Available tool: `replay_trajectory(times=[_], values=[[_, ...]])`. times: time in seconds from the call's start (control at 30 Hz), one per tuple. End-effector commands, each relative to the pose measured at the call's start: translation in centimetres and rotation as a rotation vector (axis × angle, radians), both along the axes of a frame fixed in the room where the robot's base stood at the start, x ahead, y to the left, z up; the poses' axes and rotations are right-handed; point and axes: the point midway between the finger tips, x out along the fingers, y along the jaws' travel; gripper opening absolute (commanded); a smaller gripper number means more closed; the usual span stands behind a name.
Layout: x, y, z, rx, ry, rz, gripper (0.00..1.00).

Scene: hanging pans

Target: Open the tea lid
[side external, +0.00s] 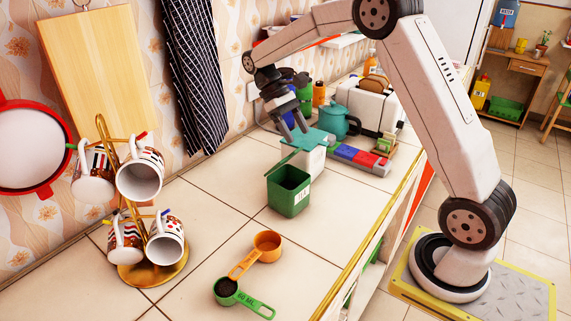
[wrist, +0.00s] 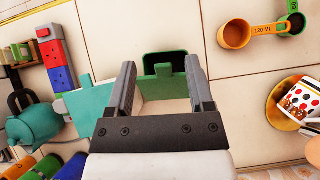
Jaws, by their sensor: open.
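A green box (side external: 289,195) with a small white label stands on the tiled counter, its top open and its inside dark. A thin green strip (side external: 281,160) stands up at its back edge and looks like its raised lid. In the wrist view the box's dark opening (wrist: 165,58) lies just beyond my fingertips, with a green tab in front. Behind it stands a white box with a teal lid (side external: 312,138). My gripper (side external: 296,136) is open above and behind the green box, fingers pointing down near the teal lid; it also shows in the wrist view (wrist: 162,64). Contact cannot be told.
An orange measuring cup (side external: 267,242) and a green one (side external: 227,288) lie in front. A gold mug stand (side external: 153,274) is at left. A teal kettle (side external: 334,121), toaster (side external: 365,106) and red-blue blocks (side external: 360,157) stand behind. Counter left of the green box is clear.

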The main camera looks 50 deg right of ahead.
Motion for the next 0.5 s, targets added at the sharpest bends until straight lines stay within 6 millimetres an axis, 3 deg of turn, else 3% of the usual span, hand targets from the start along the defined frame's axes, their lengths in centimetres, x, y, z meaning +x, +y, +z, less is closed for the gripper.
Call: replay_trajectory(times=[0.5], values=[[1.4, -0.1, 1.8, 0.000, 0.001, 0.000, 0.68]])
